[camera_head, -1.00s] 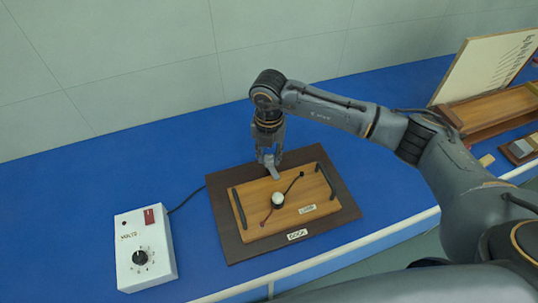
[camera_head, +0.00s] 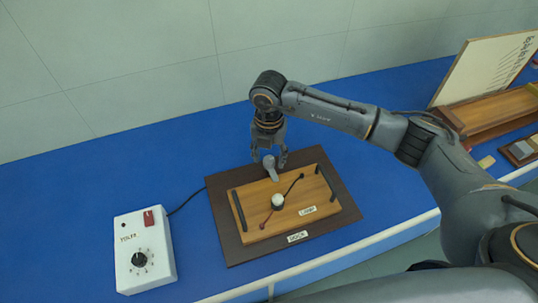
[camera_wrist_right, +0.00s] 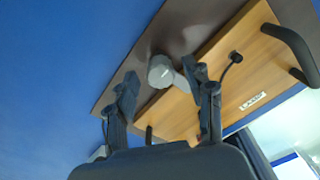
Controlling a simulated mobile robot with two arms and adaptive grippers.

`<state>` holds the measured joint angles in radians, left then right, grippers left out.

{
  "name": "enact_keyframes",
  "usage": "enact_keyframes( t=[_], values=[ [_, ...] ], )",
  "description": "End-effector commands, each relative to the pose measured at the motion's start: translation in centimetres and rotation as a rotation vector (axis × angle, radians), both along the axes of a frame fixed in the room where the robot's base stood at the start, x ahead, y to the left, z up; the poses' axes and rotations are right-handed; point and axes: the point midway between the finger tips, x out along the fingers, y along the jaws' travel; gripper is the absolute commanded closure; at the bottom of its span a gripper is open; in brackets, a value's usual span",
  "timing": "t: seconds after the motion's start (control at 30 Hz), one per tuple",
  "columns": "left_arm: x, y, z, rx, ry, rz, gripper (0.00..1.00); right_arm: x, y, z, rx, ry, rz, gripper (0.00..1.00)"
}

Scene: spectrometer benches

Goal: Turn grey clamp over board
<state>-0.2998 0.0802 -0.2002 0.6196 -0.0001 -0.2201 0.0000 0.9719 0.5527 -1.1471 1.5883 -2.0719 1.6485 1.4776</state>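The grey clamp (camera_head: 271,170) is at the far edge of the wooden board (camera_head: 258,232), with its arm pointing toward the near side, over the board's edge. In the right wrist view its round grey top (camera_wrist_right: 160,71) shows between the fingertips, and its arm runs right, partly hidden by a finger. My right gripper (camera_head: 269,160) points down at the clamp. Its fingers are spread on either side of the clamp, with gaps in the right wrist view (camera_wrist_right: 164,82). The board lies on a dark base (camera_head: 230,248). My left gripper is not in view.
A white dial box (camera_head: 145,250) stands at left, cabled toward the base. Wooden apparatus (camera_head: 490,112) stands at right. Blue bench (camera_head: 80,180) is clear at left.

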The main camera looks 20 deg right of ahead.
Motion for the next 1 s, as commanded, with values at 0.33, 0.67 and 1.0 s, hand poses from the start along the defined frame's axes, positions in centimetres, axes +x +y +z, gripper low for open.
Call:
enact_keyframes(
  t=[0.33, 0.67, 1.0],
  values=[
    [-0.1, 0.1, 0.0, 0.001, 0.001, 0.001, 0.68, 0.1, 0.0, 2.0, 0.001, -0.002, 0.000, 0.48],
    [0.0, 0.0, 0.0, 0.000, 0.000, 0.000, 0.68, 0.1, 0.0, 8.9, 0.001, -0.003, 0.001, 0.48],
    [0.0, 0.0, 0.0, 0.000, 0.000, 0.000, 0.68, 0.0, 0.0, 12.0, 0.001, 0.001, 0.001, 0.48]
  ],
)
